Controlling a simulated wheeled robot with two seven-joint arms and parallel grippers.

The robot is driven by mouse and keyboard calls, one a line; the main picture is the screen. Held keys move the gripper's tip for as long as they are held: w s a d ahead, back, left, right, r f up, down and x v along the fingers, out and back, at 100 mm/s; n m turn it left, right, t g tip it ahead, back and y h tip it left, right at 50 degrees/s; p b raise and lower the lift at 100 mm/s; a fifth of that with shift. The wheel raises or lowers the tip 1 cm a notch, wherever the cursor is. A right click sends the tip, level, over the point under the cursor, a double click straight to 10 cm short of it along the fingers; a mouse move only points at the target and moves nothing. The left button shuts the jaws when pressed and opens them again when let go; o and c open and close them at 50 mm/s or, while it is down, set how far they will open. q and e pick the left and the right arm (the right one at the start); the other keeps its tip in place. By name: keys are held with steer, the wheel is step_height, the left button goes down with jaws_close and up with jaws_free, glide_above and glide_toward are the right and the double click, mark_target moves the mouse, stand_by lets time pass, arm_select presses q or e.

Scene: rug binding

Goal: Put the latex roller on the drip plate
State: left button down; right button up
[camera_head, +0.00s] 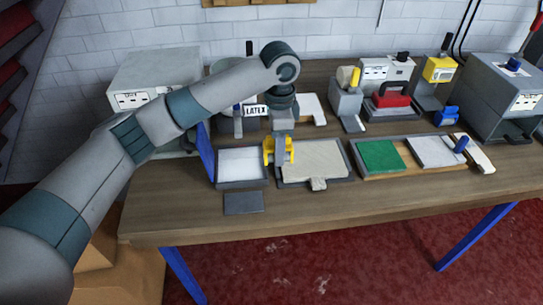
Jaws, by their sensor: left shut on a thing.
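My left gripper (279,151), with yellow fingers, reaches over the table from the left. It is above the gap between a tray with a white filling (241,165) and a grey-framed beige panel (313,160). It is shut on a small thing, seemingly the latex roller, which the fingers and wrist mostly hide. A flat dark grey plate (243,203), likely the drip plate, lies bare near the table's front edge, below and left of the gripper. A "LATEX" label (256,111) shows behind my wrist. My right gripper is out of view.
A wooden board with a green piece (380,156) and a light grey piece (432,151) lies to the right, with a blue-handled tool (460,145). Grey machines (387,97) and boxes stand along the back. The wooden table (330,210) is clear along its front edge.

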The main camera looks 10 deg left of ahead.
arm_select(q)
steer(key=s+d+m+b, duration=0.1)
steer(key=s+m, duration=0.3)
steer(key=s, duration=0.6)
steer(key=shift+d+f+m+b, duration=0.2)
steer(key=shift+d+m+b, duration=0.15)
steer(key=shift+d, duration=0.5)
steer(key=shift+w, duration=0.1)
steer(key=w+a+f+p, duration=0.1)
steer(key=a+f, duration=0.1)
steer(key=a, duration=0.1)
steer(key=w+a+f+p, duration=0.1)
steer(key=a+f, duration=0.1)
steer(key=a, duration=0.2)
steer(key=w+a+f+p, duration=0.1)
steer(key=a+f, duration=0.1)
steer(key=a, duration=0.2)
steer(key=shift+f+p, duration=0.3)
steer(key=shift+f, duration=0.1)
steer(key=shift+a+f, duration=0.1)
steer(key=shift+f, duration=0.1)
step_height(320, 180, down, 3)
steer(key=shift+f+p, duration=0.15)
steer(key=shift+p, duration=0.65)
steer(key=shift+f, duration=0.25)
